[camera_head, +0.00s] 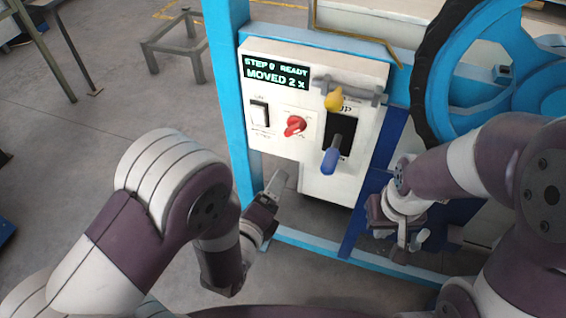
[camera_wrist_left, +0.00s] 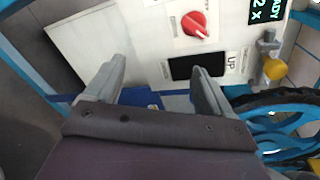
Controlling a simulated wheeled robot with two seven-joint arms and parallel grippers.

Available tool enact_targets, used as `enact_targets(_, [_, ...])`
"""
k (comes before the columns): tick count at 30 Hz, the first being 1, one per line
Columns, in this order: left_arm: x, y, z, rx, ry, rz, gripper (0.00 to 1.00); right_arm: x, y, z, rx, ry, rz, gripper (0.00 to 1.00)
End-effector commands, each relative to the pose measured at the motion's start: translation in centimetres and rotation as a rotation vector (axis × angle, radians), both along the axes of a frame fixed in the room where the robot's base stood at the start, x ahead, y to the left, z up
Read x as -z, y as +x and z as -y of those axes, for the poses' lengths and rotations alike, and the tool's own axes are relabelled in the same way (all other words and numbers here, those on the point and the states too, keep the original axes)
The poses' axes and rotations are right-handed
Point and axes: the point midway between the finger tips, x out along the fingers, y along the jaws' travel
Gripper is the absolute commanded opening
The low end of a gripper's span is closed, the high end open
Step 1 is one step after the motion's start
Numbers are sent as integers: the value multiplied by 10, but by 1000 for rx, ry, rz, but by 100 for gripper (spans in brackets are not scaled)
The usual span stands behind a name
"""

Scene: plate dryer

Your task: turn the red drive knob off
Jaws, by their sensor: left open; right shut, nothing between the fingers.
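The red drive knob (camera_head: 294,125) is on the white control panel (camera_head: 275,150), right of a rocker switch (camera_head: 260,113) and left of a blue-handled lever (camera_head: 331,158). The knob also shows in the left wrist view (camera_wrist_left: 194,24), near the top, beyond the fingers. My left gripper (camera_head: 275,186) is below the knob, apart from it, by the panel's lower edge. In the left wrist view its two fingers (camera_wrist_left: 158,82) are spread with nothing between them. My right gripper (camera_head: 408,246) is low at the right, shut and empty, away from the panel.
A display (camera_head: 275,71) reads "STEP 0 READY, MOVED 2 x". A yellow knob (camera_head: 333,100) sits above the lever. A blue post (camera_head: 232,80) borders the panel on the left. A large blue wheel with a black rim (camera_head: 430,75) is at the right.

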Motion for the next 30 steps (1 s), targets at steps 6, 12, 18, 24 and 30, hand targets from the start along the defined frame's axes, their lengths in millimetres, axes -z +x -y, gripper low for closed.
enact_targets(6, [-43, 8, 1, 22, 255, 287, 83, -2, 0, 0, 0, 0, 0, 0])
enact_targets(12, [-43, 44, 12, 21, 267, 289, 83, -4, 0, 0, 0, 0, 0, 0])
enact_targets(18, [-42, 94, 29, 24, 266, 287, 83, -7, 0, 0, 0, 0, 0, 0])
enact_targets(24, [-42, 121, 38, 24, 266, 285, 83, -8, 0, 0, 0, 0, 0, 0])
enact_targets(30, [-42, 127, 40, 25, 266, 286, 83, -8, 0, 0, 0, 0, 0, 0])
